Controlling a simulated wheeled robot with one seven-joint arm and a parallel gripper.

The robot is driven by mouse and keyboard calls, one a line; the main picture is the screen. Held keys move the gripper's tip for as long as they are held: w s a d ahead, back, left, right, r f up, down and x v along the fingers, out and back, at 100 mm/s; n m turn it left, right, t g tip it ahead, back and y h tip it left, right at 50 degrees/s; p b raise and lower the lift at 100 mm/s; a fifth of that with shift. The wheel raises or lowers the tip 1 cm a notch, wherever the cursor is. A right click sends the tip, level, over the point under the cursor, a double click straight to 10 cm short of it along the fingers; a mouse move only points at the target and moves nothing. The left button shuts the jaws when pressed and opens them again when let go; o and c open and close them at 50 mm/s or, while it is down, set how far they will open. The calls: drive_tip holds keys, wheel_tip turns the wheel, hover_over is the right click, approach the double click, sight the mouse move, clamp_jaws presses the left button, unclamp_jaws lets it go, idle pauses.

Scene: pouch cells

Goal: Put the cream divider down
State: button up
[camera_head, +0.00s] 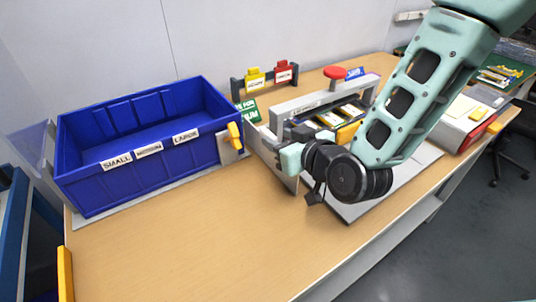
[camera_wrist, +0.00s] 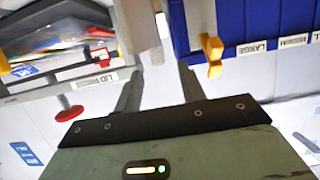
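My gripper (camera_wrist: 160,72) shows in the wrist view with its two grey fingers apart and a clear gap between them. I see nothing clasped between the fingers. A pale cream-grey upright panel (camera_wrist: 136,25) stands just beyond the left fingertip. I cannot tell whether it is the cream divider or the end of the grey frame, or whether it touches the finger. In the head view my wrist hangs in front of the grey frame (camera_head: 283,108), and my fingers are mostly hidden. No cream divider can be made out for certain in the head view.
A blue bin (camera_head: 140,173) labelled SMALL, MEDIUM and LARGE stands at left, with a yellow clip (camera_head: 235,136) at its right end. A red knob (camera_head: 336,72) stands above the frame. A grey-and-red box (camera_head: 465,122) is at right. The front tabletop (camera_head: 220,235) is clear.

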sight(271, 135)
drive_tip(key=shift+p+x, duration=0.45)
drive_tip(key=shift+x, duration=2.45)
drive_tip(key=shift+f, duration=0.15)
clamp_jaws()
